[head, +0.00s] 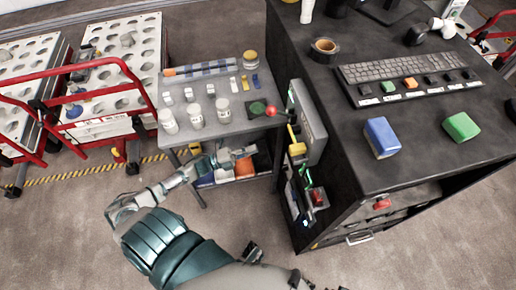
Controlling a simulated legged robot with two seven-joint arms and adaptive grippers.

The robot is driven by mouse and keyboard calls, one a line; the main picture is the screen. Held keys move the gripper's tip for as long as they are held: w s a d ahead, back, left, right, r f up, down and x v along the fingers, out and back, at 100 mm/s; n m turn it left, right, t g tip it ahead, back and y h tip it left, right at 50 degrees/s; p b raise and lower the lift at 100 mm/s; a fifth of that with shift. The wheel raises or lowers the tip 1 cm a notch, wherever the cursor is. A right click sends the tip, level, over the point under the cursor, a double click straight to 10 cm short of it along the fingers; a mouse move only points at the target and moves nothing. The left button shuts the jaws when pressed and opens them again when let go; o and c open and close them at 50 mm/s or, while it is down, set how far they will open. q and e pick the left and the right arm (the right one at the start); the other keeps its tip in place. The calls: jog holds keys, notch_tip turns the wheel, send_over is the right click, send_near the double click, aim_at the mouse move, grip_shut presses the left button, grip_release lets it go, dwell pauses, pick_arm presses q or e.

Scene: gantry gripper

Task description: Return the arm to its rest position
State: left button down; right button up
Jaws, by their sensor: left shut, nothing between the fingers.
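My left arm (178,246) rises from the bottom of the head view, bends at the left and reaches back toward the right. Its gripper (244,153) is shut and empty, at the front edge of the small grey table (236,122). It appears in front of the shelf below the tabletop; its exact gap from the table edge is hard to tell. My right gripper is not in view.
Several white bottles (196,115) stand on the small table, near a red ball-topped lever (271,110). A dark cabinet (340,140) stands close on the right, with blue (381,137) and green (461,126) blocks on top. Red-railed carts (110,75) stand left. Floor in front is clear.

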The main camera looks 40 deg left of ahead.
pick_arm(q)
jog(key=s+f+n+g+y+p, duration=0.25)
jog(key=f+n+y, duration=0.45)
jog(key=f, duration=0.5)
jog(key=s+f+n+g+y+p, duration=0.15)
jog(key=s+f+n+y, duration=0.35)
jog(key=f+n, duration=0.6)
jog(key=s+d+f+n+g, duration=0.2)
jog(key=s+d+f+g, duration=0.1)
jog(key=s, duration=0.3)
jog(key=s+d+f+n+g+y, duration=0.1)
jog(key=s+d+f+n+g, duration=0.1)
jog(key=s, duration=0.5)
jog(key=s+d+f+n+g, duration=0.2)
jog(key=s+d+f+g, duration=0.2)
jog(key=s+d+f, duration=0.1)
jog(key=shift+s+d+f+g+y+p, duration=0.3)
jog(key=shift+s+d+f+g+p, duration=0.1)
jog(key=shift+s+f, duration=0.4)
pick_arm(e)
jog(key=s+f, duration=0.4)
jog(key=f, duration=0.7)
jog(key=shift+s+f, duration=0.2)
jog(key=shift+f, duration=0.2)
pick_arm(q)
jog(key=shift+a+f, duration=0.1)
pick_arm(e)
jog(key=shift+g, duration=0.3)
pick_arm(q)
jog(key=shift+w, duration=0.1)
